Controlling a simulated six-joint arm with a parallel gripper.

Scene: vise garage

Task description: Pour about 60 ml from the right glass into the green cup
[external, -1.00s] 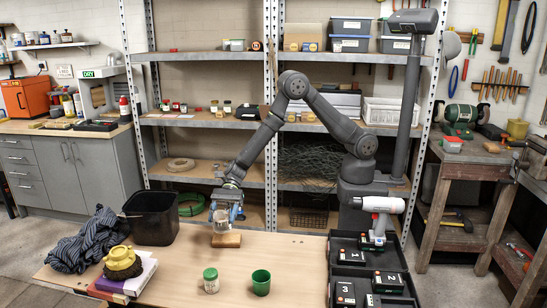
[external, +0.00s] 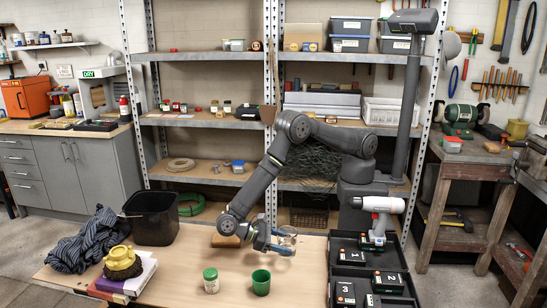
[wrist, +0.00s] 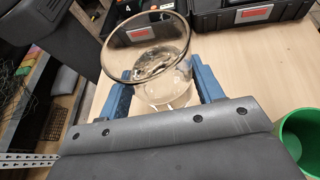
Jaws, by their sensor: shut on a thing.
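My gripper (external: 284,240) is shut on a clear glass (wrist: 150,62), its blue fingers on either side of it in the wrist view. Clear liquid shows inside the glass in that view. In the external view the glass (external: 287,236) is held above the table, behind and a little right of the green cup (external: 261,284). How far the glass leans is hard to tell. The green cup stands upright on the table. In the wrist view its rim (wrist: 306,112) shows at the lower right, apart from the glass.
A jar with a green lid (external: 211,281) stands left of the cup. A wooden block (external: 226,241) lies behind it. A black tray with numbered cases (external: 345,246) and a drill (external: 379,212) is at the right. The front middle of the table (external: 235,297) is clear.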

